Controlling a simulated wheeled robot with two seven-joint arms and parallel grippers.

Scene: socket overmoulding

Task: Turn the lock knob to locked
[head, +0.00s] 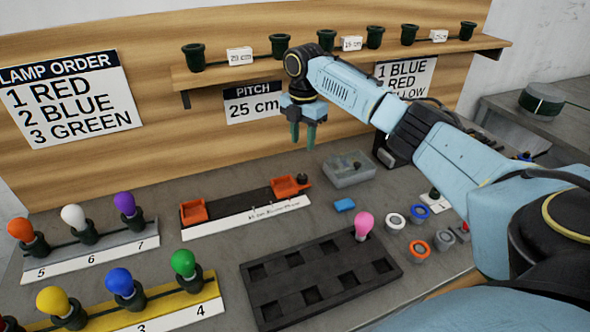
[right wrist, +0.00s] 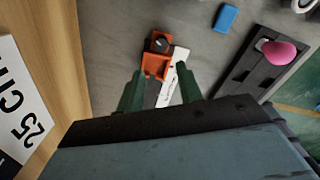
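The lock knob (head: 302,178) is a small black round knob on an orange base at the right end of the dark rail fixture (head: 240,205). It also shows in the right wrist view (right wrist: 160,44), where a light mark crosses its dark top. An orange block (head: 286,187) sits beside it on the rail, and a second orange block (head: 193,211) is at the left end. My right gripper (head: 303,138) is above the knob, apart from it, with its green fingers pointing down. In the right wrist view (right wrist: 158,92) the fingers are apart and empty. My left gripper is not in view.
A grey bin (head: 349,178) and a blue block (head: 344,205) are right of the fixture. A black tray (head: 320,285) with a pink bulb (head: 364,224) lies in front. Bulb racks (head: 95,252) stand left. A shelf (head: 350,55) with dark sockets runs behind.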

